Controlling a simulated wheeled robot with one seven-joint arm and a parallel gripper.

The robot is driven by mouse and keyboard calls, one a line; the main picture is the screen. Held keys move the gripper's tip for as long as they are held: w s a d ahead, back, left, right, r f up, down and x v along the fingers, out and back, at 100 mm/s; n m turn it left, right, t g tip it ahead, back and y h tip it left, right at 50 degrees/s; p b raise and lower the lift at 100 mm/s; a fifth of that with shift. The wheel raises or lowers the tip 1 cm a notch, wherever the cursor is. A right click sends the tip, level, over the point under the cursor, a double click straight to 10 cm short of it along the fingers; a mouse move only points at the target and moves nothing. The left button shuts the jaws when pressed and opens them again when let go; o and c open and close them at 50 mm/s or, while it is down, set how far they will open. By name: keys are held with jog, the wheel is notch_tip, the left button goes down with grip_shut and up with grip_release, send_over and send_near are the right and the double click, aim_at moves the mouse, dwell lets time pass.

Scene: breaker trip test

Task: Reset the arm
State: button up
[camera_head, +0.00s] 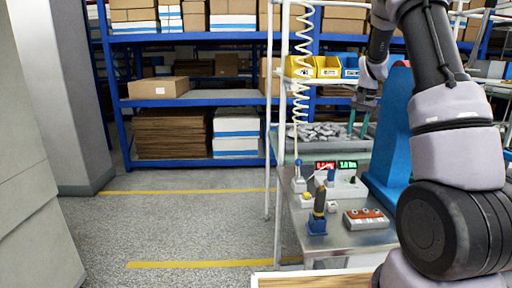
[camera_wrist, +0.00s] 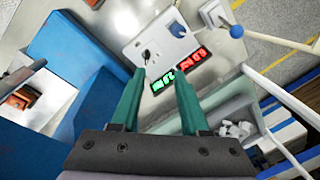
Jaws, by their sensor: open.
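My gripper (camera_head: 359,123) is raised over the back part of the metal workbench (camera_head: 345,240), pointing down. Its two green fingers stand apart with nothing between them. In the wrist view the open fingers (camera_wrist: 159,76) point toward a white test unit (camera_wrist: 155,42) with red and green displays. That test unit (camera_head: 346,187) sits on the bench in the head view, lower and nearer than the gripper. The fingers are apart from it. A white block with orange-red parts (camera_head: 366,218) lies near the bench's front edge. My arm hides part of the bench's right side.
A blue panel (camera_head: 392,135) stands upright beside my arm. A tool in a blue holder (camera_head: 318,220) stands at the bench's front left. Grey parts (camera_head: 325,132) lie behind the displays. Yellow and blue bins (camera_head: 328,67) sit above. Blue shelving (camera_head: 195,101) holds boxes; the left floor is clear.

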jog(key=s+a+r+n+t+y, duration=0.1)
jog(key=s+a+r, duration=0.2)
jog(key=s+r, duration=0.15)
jog(key=s+a+r+t, duration=0.1)
jog(key=s+a+r, duration=0.1)
jog(key=s+r, duration=0.3)
jog(key=s+a+r+n+t, duration=0.1)
jog(key=s+a+r, duration=0.1)
jog(key=s, duration=0.6)
jog(key=s+a+r+n+t, duration=0.1)
jog(key=s+a+r, duration=0.2)
jog(key=s, duration=0.5)
jog(key=s+a+r+n+t, duration=0.1)
jog(key=s+a+r, duration=0.2)
jog(key=s, duration=0.4)
jog(key=shift+s+a+t, duration=0.4)
jog(key=shift+a, duration=0.4)
